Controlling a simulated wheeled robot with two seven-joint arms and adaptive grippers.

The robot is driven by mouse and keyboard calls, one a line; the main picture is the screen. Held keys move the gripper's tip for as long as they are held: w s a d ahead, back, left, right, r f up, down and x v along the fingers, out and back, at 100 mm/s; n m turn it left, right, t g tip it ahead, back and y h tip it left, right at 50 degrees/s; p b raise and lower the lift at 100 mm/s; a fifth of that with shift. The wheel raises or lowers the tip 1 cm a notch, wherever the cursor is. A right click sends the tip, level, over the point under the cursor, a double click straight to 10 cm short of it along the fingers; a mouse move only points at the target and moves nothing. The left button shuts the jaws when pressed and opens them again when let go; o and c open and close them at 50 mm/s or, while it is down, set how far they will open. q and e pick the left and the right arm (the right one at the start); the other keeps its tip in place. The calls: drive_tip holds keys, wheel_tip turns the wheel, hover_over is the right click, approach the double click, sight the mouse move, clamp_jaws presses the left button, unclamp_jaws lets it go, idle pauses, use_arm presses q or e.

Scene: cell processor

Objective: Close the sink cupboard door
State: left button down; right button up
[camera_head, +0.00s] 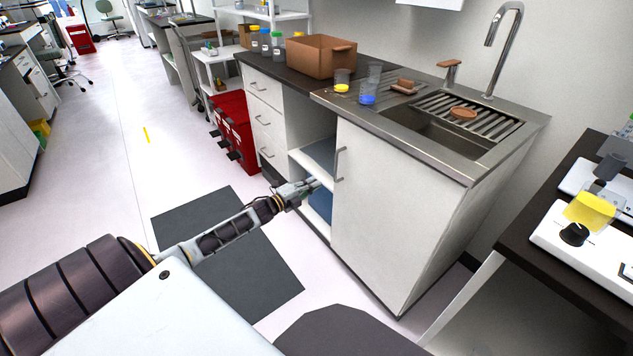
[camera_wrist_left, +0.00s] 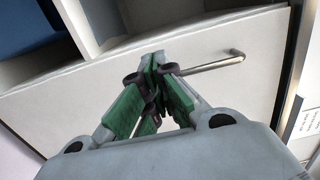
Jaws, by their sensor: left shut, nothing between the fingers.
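The sink cupboard door (camera_head: 385,215) is a white panel below the sink, with a metal bar handle (camera_head: 340,164) near its left edge. Shelves (camera_head: 317,160) show beside that edge, so the cupboard interior is partly exposed; I cannot tell the door's exact angle. My left gripper (camera_head: 312,185) is shut and empty, in front of the shelves, left of and below the handle. In the left wrist view its green-padded fingers (camera_wrist_left: 157,65) meet in front of the white door (camera_wrist_left: 230,88). The handle (camera_wrist_left: 212,64) lies just beyond the fingertips; contact is unclear. My right gripper is out of view.
A blue bin (camera_head: 320,202) sits on the lower shelf. The sink (camera_head: 425,130) and counter above hold small containers and a brown box (camera_head: 320,56). White drawers (camera_head: 265,115) stand to the left. A dark table (camera_head: 575,255) stands close on the right. The aisle floor is open.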

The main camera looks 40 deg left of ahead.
use_arm(q)
drive_tip(key=shift+p+v, duration=0.55)
drive_tip(key=shift+v, duration=1.6)
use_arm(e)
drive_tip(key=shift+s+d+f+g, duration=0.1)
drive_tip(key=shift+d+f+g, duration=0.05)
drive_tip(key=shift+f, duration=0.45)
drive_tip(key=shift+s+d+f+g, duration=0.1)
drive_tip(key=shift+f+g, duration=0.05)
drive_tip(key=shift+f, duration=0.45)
use_arm(q)
drive_tip(key=shift+w+a, duration=0.1)
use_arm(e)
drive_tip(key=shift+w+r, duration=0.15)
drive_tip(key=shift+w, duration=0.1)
